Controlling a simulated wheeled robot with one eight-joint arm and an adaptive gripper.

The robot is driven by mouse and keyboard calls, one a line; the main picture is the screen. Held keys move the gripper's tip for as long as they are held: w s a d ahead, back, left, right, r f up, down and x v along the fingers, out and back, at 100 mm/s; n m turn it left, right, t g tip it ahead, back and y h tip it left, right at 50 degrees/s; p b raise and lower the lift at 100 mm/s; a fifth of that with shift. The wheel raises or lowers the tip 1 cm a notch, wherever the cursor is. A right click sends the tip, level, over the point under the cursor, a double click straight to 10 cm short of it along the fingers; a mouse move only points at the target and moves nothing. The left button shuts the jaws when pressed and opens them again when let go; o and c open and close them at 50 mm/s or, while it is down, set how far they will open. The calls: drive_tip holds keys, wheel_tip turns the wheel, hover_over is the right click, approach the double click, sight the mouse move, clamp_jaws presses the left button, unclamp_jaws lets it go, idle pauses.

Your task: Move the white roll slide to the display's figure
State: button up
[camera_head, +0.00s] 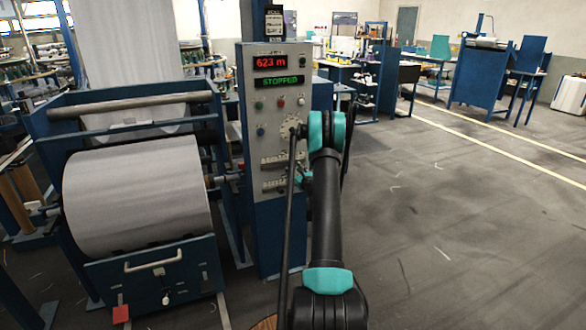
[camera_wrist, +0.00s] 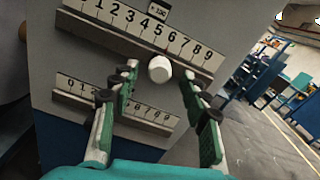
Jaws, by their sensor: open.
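The white knob of the slide (camera_wrist: 160,68) sits on the upper numbered scale (camera_wrist: 97,36) in the wrist view, below about the 5 to 6 digits; its exact reading is unclear. My gripper (camera_wrist: 159,73) is open, with its green-padded fingers on either side of the knob and gaps visible. A lower numbered scale (camera_wrist: 75,85) is partly covered by my fingers. In the head view, the red display (camera_head: 270,62) reads 623 m, above a green STOPPED line (camera_head: 279,82). My arm hides much of the scales there.
The blue-framed control panel (camera_head: 256,215) carries several buttons above the scales. A large white roll (camera_head: 137,195) sits in the loom frame to its left. Open floor (camera_head: 450,240) with yellow lines lies right. Workbenches and blue stands (camera_head: 480,80) are farther back.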

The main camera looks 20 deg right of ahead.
drive_tip(key=shift+s, duration=2.5)
drive_tip(key=shift+d, duration=0.1)
